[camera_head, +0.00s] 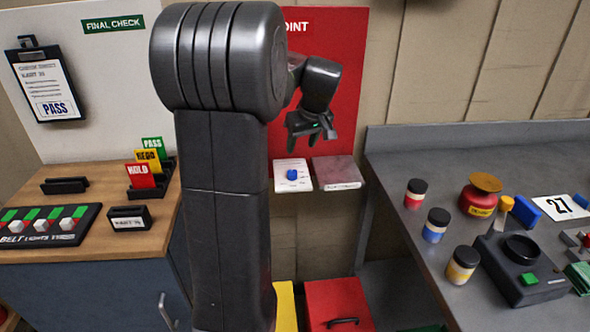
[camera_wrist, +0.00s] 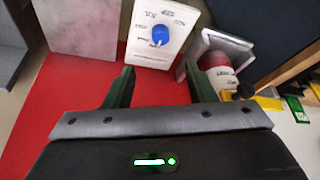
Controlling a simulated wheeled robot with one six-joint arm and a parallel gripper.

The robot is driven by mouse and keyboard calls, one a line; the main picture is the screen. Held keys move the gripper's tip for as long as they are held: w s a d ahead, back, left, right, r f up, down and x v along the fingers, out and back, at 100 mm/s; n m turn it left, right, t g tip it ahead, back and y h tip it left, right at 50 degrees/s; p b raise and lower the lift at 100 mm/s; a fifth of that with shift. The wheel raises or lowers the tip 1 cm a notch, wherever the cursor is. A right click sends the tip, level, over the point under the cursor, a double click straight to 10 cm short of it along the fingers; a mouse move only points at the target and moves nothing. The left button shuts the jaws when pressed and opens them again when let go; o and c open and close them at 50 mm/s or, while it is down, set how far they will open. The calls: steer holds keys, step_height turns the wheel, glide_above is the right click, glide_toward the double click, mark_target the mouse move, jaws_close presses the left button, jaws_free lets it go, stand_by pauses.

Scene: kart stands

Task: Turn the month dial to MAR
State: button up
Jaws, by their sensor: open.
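The month dial is a blue knob (camera_head: 291,174) on a white panel (camera_head: 283,188), low on the red board. In the wrist view the blue knob (camera_wrist: 161,35) stands on the white panel (camera_wrist: 142,47), ringed by small dark labels too blurred to read. A small pale mark shows at the knob's lower edge; I cannot tell which month it points to. My gripper (camera_head: 310,128) hangs above and slightly right of the dial, apart from it. In the wrist view its fingers (camera_wrist: 158,76) are spread and empty, with the knob beyond their tips, roughly centred between them.
A greyish-pink labelled box (camera_head: 337,171) sits right beside the dial panel. The red board (camera_head: 345,85) is behind my gripper. A wooden counter (camera_head: 85,253) is left; a grey table (camera_head: 430,200) with several jars is right. In the wrist view a red-and-white object (camera_wrist: 216,72) is near the right finger.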

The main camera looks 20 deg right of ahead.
mark_target(292, 172)
steer(key=x, duration=1.2)
steer(key=shift+a+f, duration=0.15)
steer(key=shift+f, duration=0.25)
steer(key=c, duration=1)
steer(key=shift+o, duration=0.2)
steer(key=shift+m, duration=0.4)
steer(key=m+h, duration=0.1)
steer(key=m, duration=0.2)
steer(key=shift+a+m+h, duration=0.15)
steer(key=shift+m+h, duration=0.15)
steer(key=shift+w+m+g+h+b, duration=0.1)
steer(key=shift+m+g+h+b, duration=0.25)
steer(key=shift+m, duration=0.75)
steer(key=shift+m+g+h+b, duration=0.1)
steer(key=shift+m+h+b, duration=0.15)
steer(key=shift+m+h, duration=0.6)
steer(key=shift+m+y, duration=0.25)
steer(key=shift+y, duration=0.05)
